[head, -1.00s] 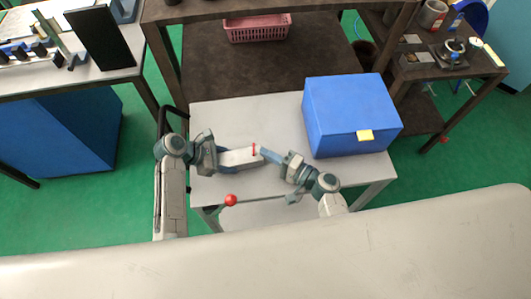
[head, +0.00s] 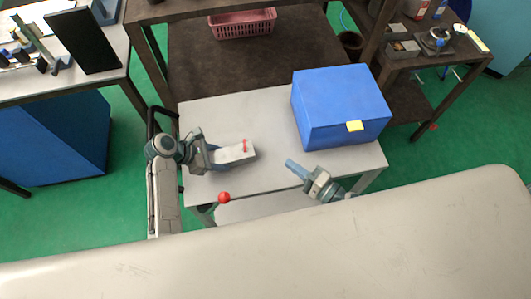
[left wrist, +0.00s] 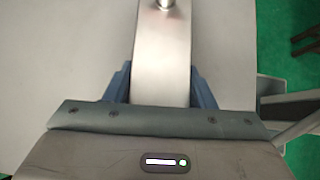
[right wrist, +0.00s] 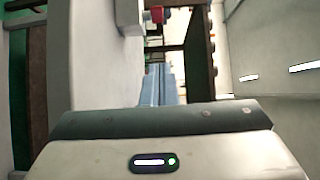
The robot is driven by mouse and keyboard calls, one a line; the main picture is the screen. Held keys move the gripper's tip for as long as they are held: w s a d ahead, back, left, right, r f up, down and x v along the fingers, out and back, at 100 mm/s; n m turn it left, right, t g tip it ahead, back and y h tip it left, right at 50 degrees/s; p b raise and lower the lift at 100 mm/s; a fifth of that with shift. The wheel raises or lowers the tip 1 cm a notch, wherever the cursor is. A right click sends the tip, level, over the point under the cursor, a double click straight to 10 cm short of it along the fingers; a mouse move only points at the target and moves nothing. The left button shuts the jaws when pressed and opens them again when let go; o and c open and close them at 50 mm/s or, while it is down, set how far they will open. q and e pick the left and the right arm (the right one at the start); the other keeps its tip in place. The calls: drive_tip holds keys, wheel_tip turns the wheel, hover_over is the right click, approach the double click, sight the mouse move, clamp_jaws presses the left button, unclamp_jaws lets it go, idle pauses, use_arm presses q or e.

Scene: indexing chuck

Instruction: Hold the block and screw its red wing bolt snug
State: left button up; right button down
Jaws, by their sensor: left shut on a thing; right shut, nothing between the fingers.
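The pale grey block (head: 230,154) is held by my left gripper (head: 214,157) above the left part of the table. In the left wrist view the block (left wrist: 162,65) sits between both fingers, and a metal end shows at the top edge. The red wing bolt (head: 245,146) stands at the block's right end. My right gripper (head: 291,164) is shut and empty, to the right of the bolt and apart from it. In the right wrist view its fingers (right wrist: 158,88) are together, with the red bolt (right wrist: 155,15) and part of the block (right wrist: 130,16) beyond. The bolt's thread is hidden.
A large blue box (head: 340,105) with a yellow tag stands on the right of the grey table (head: 265,118). The table between the left gripper and the box is clear.

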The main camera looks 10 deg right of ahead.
sight(246, 142)
drive_tip(key=shift+w+d, duration=0.15)
drive_tip(key=shift+w, duration=0.25)
drive_tip(key=x, duration=0.9)
drive_tip(key=shift+w+a, duration=0.4)
drive_tip(key=shift+a, duration=1.8)
drive_tip(key=shift+w+a+n+g+y, duration=0.25)
drive_tip(key=shift+a+n+g+y, duration=0.1)
drive_tip(key=shift+n+g+y, duration=0.45)
drive_tip(key=shift+y, duration=0.3)
drive_tip(key=shift+w+d+n+g+y, duration=0.1)
drive_tip(key=shift+w+n+g+y, duration=0.1)
drive_tip(key=shift+n+g+y, duration=0.9)
drive_tip(key=shift+w+n+g+y, duration=0.25)
drive_tip(key=shift+n+g+y, duration=0.4)
drive_tip(key=shift+g, duration=0.75)
drive_tip(key=shift+w, duration=0.15)
